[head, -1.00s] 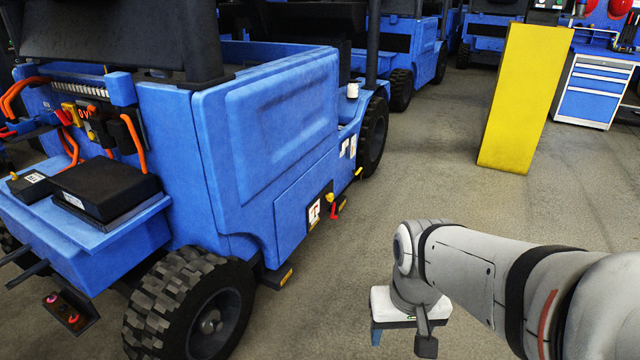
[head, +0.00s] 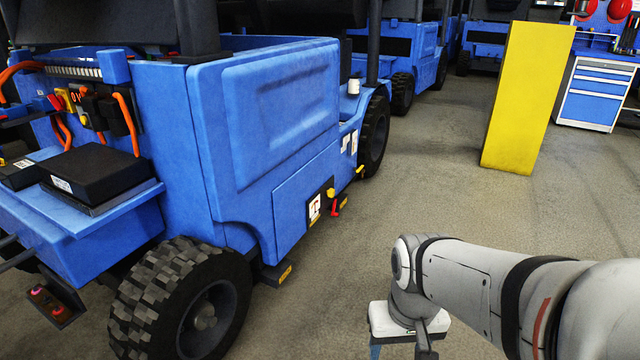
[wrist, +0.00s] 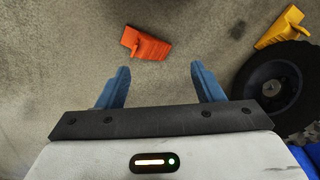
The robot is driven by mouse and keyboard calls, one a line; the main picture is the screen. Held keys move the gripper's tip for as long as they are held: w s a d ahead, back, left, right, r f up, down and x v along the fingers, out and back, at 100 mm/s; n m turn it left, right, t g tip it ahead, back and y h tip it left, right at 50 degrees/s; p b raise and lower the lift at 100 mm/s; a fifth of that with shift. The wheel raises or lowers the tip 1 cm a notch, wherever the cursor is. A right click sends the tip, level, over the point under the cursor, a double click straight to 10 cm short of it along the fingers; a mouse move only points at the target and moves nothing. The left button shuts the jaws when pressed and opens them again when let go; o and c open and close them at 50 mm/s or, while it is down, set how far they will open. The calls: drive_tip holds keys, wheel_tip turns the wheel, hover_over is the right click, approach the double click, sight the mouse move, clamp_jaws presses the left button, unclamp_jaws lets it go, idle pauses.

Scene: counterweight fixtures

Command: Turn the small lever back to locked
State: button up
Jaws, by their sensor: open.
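A small red lever (head: 336,208) sits low on the side of the blue vehicle (head: 265,130), in the head view. A yellow knob (head: 331,193) is just above it, and a white label plate (head: 314,208) is to its left. The lever is too small to tell its exact setting. My gripper (head: 400,351) hangs at the lower right of the head view, well apart from the lever. In the wrist view its two blue fingers (wrist: 160,85) are spread with nothing between them. The lever cannot be made out in the wrist view.
In the wrist view an orange wedge (wrist: 145,43) lies on the floor beyond the fingers. A yellow wedge (wrist: 280,28) and a black wheel (wrist: 275,88) are at right. A large front tyre (head: 180,300) and a yellow pillar (head: 527,95) flank open floor.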

drive_tip(key=shift+w, duration=0.1)
drive_tip(key=shift+c, duration=0.2)
drive_tip(key=shift+r+p, duration=0.35)
drive_tip(key=shift+r, duration=0.05)
drive_tip(key=shift+c, duration=0.8)
wheel_tip(320, 180, up, 3)
drive_tip(key=shift+f+p, duration=0.1)
drive_tip(key=shift+p, duration=1.15)
drive_tip(key=c, duration=0.3)
drive_tip(key=shift+f, duration=0.1)
